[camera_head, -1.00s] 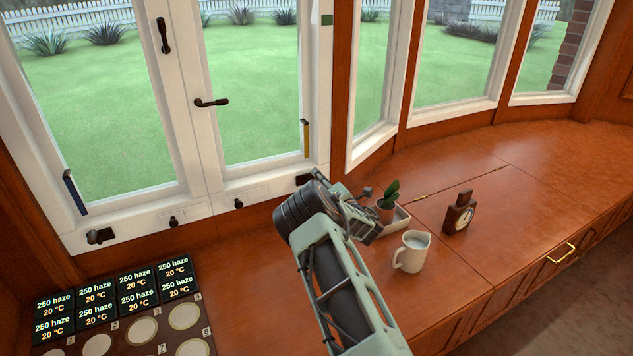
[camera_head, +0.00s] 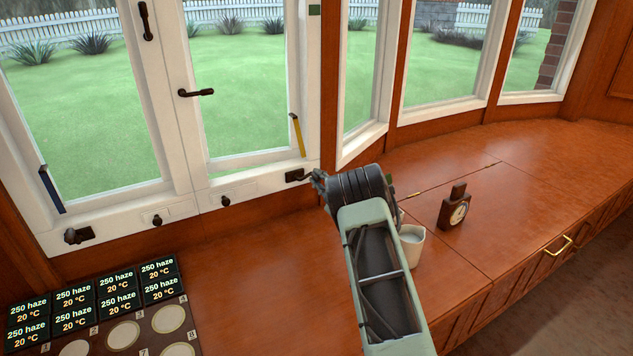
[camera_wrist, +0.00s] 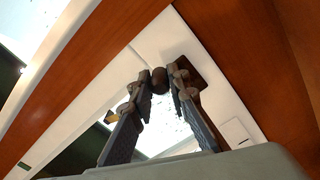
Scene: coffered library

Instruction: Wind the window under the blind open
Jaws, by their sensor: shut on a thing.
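The right window (camera_head: 240,95) has a white frame and a dark handle. A narrow green strip shows under its sash, so it looks slightly ajar. Its dark winder (camera_head: 296,175) sits on the sill rail at the sash's lower right corner. My gripper (camera_head: 318,179) is at the winder's crank, its fingers mostly hidden behind my wrist in the head view. In the wrist view, my gripper (camera_wrist: 161,80) is closed on the dark round winder knob (camera_wrist: 159,79), which sits between the fingertips. No blind is visible.
A second winder (camera_head: 78,235) is under the left window. Small dark knobs (camera_head: 226,201) line the rail. A white jug (camera_head: 412,243) stands behind my arm, partly hidden, beside a wooden clock (camera_head: 455,208). Black display blocks (camera_head: 97,291) sit at lower left. Middle counter is clear.

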